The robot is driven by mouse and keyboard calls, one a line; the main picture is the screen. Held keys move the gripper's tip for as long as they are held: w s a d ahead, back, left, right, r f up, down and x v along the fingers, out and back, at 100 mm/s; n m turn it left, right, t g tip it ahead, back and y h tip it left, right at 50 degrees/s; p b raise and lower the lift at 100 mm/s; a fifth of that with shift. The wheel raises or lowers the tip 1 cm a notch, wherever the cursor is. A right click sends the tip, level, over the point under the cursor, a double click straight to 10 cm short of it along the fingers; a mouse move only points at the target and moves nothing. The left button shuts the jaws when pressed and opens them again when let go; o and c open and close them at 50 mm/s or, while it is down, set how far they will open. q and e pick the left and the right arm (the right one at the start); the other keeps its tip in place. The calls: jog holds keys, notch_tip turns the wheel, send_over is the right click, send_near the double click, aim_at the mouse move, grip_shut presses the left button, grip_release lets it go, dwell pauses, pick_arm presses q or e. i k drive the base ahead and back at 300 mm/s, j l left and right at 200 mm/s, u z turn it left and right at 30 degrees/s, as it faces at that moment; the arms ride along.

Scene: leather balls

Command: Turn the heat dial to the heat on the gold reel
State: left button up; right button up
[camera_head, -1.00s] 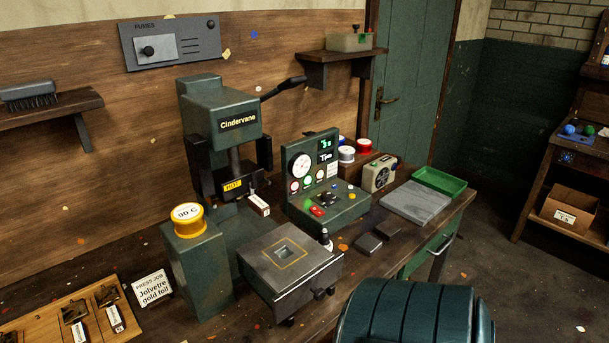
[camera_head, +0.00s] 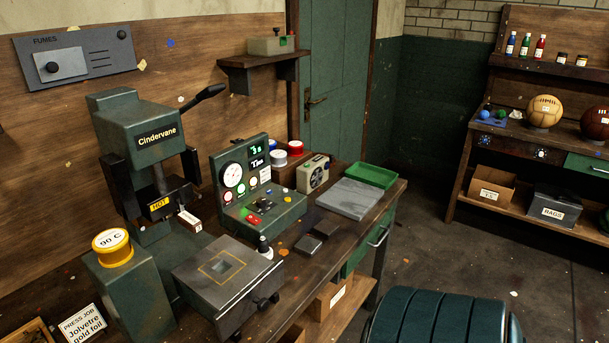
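The gold reel (camera_head: 112,250) stands on a green pedestal at the lower left; its white top reads "90 C". The green control box (camera_head: 258,190) stands on the bench right of the press. It carries a round white gauge (camera_head: 232,175), lit green displays, buttons and a dark control area (camera_head: 263,205); which control is the heat dial is too small to tell. The green press (camera_head: 140,135) is marked "Cindervane" and has a "HOT" label. A card (camera_head: 82,325) at the lower left reads "PRESS JOB Jolvetre gold foil". Neither gripper is in view.
A grey slab (camera_head: 354,198) and green tray (camera_head: 371,175) lie on the bench's right part. A small radio-like box (camera_head: 313,174) and reels stand behind. Shelving with balls (camera_head: 545,111) is far right. Open floor lies between bench and shelving.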

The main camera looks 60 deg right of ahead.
aim_at(261, 203)
jog(key=z, duration=1.55)
